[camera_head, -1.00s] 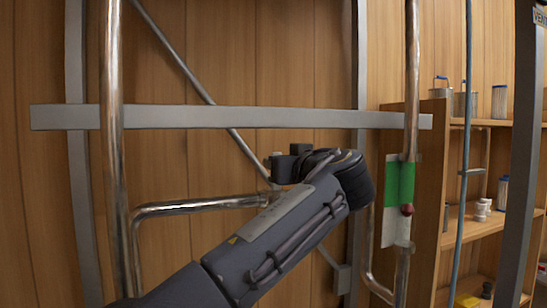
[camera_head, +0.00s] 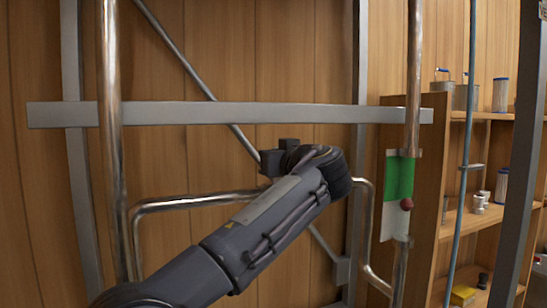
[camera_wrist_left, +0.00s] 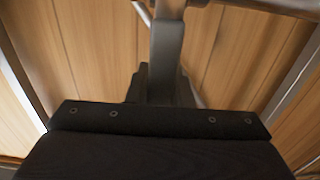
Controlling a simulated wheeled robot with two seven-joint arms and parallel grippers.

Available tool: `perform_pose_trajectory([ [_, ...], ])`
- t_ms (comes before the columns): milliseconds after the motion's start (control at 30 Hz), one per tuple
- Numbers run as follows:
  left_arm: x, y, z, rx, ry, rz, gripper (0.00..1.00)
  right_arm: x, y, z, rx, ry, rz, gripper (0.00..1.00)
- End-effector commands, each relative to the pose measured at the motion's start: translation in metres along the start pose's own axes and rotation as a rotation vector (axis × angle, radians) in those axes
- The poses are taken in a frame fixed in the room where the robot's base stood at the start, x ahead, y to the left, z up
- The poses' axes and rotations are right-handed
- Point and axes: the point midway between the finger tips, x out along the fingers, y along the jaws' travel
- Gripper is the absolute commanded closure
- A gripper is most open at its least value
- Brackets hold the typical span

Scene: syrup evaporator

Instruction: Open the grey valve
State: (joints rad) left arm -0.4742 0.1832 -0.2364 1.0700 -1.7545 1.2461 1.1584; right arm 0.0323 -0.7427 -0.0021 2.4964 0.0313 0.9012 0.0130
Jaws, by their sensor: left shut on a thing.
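A grey bar-like part (camera_wrist_left: 167,45), which looks like the grey valve's handle, stands up in front of my left gripper in the left wrist view. My left gripper (camera_wrist_left: 160,88) is shut on it, though the dark gripper body hides much of the contact. In the head view my left arm reaches up from the bottom left to the bent steel pipe (camera_head: 185,201). My own wrist covers the valve and the fingertips there. My right gripper is not in view.
A grey horizontal beam (camera_head: 230,114) crosses above my wrist, with a vertical steel pipe (camera_head: 109,165) at left. Wooden shelves (camera_head: 465,225) hold several containers behind a thin upright pipe.

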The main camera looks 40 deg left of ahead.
Motion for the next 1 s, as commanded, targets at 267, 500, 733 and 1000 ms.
perform_pose_trajectory([
  [267, 0.0, 0.001, 0.0, 0.009, -0.001, 0.0, 1.0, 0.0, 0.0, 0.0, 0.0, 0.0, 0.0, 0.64],
  [500, 0.0, 0.009, 0.0, 0.095, -0.001, -0.001, 1.0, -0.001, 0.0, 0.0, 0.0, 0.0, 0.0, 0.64],
  [733, 0.0, 0.023, 0.003, 0.261, -0.002, -0.001, 1.0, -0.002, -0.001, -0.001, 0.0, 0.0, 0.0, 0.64],
  [1000, 0.0, 0.039, 0.009, 0.455, -0.001, 0.0, 1.0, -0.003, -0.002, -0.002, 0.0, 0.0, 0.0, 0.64],
])
